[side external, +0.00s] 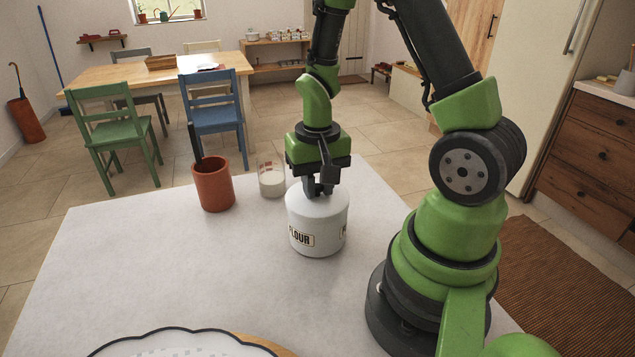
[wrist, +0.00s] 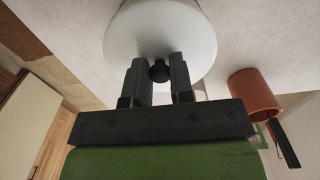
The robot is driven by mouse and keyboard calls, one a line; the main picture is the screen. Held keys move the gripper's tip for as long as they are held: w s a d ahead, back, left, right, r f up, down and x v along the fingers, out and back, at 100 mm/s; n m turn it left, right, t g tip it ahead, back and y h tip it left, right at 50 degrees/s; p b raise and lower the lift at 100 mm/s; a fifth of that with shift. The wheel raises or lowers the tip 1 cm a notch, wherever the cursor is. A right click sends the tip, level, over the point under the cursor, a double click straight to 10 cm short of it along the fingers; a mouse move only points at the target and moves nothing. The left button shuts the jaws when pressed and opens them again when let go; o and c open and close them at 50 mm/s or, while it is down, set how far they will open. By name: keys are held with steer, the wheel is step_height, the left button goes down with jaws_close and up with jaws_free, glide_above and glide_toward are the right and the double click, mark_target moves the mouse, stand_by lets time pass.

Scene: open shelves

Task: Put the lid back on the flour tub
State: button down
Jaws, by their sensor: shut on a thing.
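The white flour tub (side external: 303,238) stands upright on the pale worktop, its dark-framed FLOUR label facing the camera. The white lid (side external: 299,200) is at the top of the tub, with no clear gap between them in the side view. My gripper (side external: 320,190) is directly above the tub, pointing down. In the wrist view my gripper (wrist: 159,66) has its two fingers around the lid's dark knob (wrist: 159,71), and the round lid (wrist: 150,32) fills the top middle. The fingers hide part of the lid, and I cannot tell whether it is fully seated.
A terracotta pot (side external: 213,188) with a dark-handled utensil stands left of the tub. A glass measuring cup (side external: 271,178) with white contents is between them, slightly behind. A scalloped-edge plate or tray (side external: 180,335) lies at the front. The left worktop (side external: 120,260) is clear.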

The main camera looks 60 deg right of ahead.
stand_by(0.3)
steer(key=shift+c, duration=2.2)
jaws_free()
steer(key=shift+r, duration=3.5)
jaws_close()
